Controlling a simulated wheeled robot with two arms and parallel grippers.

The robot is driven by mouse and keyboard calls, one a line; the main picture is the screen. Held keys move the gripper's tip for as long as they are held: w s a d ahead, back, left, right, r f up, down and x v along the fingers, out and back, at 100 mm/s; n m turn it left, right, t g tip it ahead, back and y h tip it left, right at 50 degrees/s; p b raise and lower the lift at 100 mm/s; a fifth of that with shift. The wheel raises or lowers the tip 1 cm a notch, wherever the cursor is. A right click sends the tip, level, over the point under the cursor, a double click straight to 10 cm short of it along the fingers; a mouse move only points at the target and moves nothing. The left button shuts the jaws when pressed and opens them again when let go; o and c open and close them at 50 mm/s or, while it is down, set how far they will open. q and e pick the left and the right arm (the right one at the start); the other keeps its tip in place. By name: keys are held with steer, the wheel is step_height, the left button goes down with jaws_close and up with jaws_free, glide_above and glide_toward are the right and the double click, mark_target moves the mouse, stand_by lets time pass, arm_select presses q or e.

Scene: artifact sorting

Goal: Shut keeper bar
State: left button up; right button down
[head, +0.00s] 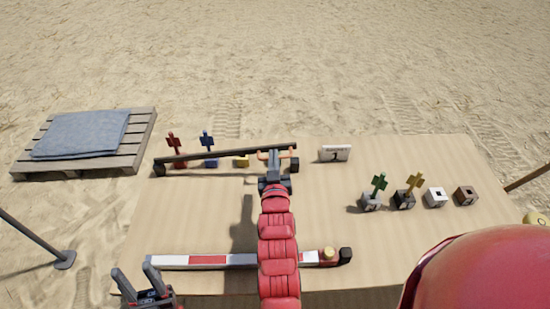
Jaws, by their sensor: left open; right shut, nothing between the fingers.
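A long dark bar (225,154), which looks like the keeper bar, runs along the back left of the table in front of a red figure (173,142), a blue figure (207,140) and a yellow block (240,161). Dark blocks sit near its two ends. My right gripper (273,155) is at the bar's right part, shut with nothing held; I cannot tell if it touches the bar. My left gripper (137,281) is open and empty at the front left edge. A red and white striped bar (205,260) lies along the front, partly hidden by my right arm.
A number sign (334,154) stands right of the dark bar. Several small blocks stand at the right, with a green figure (379,183) and a yellow figure (414,182) on two. A pallet with a grey cloth (82,134) lies on the sand.

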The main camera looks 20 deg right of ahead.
steer(key=w+f, duration=0.1)
steer(key=f, duration=0.1)
steer(key=w+d+f+p, duration=0.1)
steer(key=f, duration=0.1)
steer(key=shift+w+d, duration=0.1)
steer(key=shift+w, duration=0.2)
step_height(320, 180, down, 3)
steer(key=b, duration=0.3)
steer(key=shift+d+f+m, duration=0.1)
steer(key=shift+f+m, duration=0.05)
steer(key=shift+m, duration=0.15)
steer(key=shift+d, duration=0.1)
steer(key=shift+r, duration=0.2)
steer(key=shift+r, duration=0.1)
